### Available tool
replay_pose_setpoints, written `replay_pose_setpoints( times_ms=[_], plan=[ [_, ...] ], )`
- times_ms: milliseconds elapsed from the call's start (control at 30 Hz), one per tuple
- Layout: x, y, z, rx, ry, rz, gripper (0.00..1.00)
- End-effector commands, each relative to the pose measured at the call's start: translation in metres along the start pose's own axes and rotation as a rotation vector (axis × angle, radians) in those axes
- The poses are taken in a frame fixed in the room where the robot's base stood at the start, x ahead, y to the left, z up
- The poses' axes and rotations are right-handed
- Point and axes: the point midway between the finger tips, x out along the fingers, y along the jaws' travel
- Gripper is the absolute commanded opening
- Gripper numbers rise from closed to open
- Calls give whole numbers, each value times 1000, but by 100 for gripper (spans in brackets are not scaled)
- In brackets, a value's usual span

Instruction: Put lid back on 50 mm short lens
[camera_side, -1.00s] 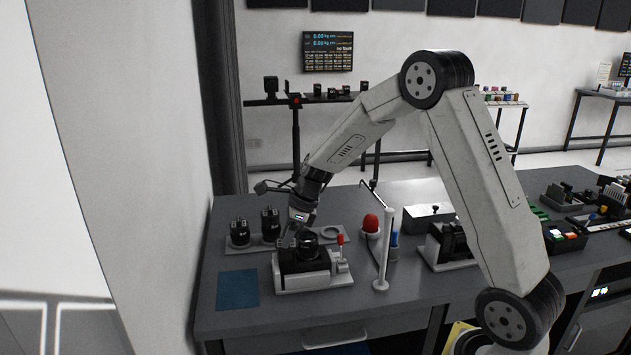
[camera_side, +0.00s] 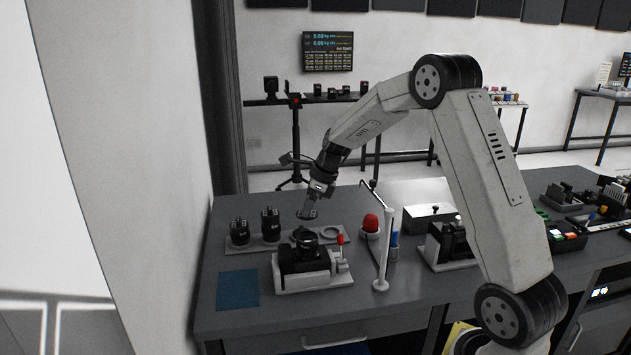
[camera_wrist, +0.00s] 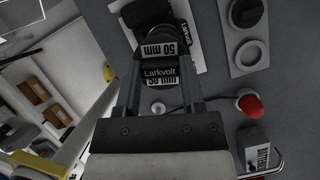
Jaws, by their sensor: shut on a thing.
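My gripper (camera_side: 307,212) is shut on a small dark lid and holds it in the air above and behind the camera. In the wrist view the gripper (camera_wrist: 160,90) has the lid (camera_wrist: 160,74) between its fingers, with "Larkvolt" and "mm" print showing. The camera (camera_side: 303,258) sits on a grey base with a dark round top. Two tall black lenses, one left (camera_side: 240,231) and one right (camera_side: 270,224), stand upright on the grey tray (camera_side: 236,249). A black round piece (camera_wrist: 245,12) sits beside an empty ring (camera_wrist: 249,56) on the tray; I cannot tell whether it is the short lens.
A blue mat (camera_side: 237,290) lies front left. Bench between mat and front edge is bare.

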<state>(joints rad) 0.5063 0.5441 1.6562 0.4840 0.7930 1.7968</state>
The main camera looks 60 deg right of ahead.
Motion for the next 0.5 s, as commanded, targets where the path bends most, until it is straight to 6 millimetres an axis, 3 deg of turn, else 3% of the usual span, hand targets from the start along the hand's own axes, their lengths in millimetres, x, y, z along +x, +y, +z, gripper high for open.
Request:
replay_pose_setpoints(
  times_ms=[500],
  plan=[
    [32, 0, -13, 0, 1, 1, 0]
  ],
)
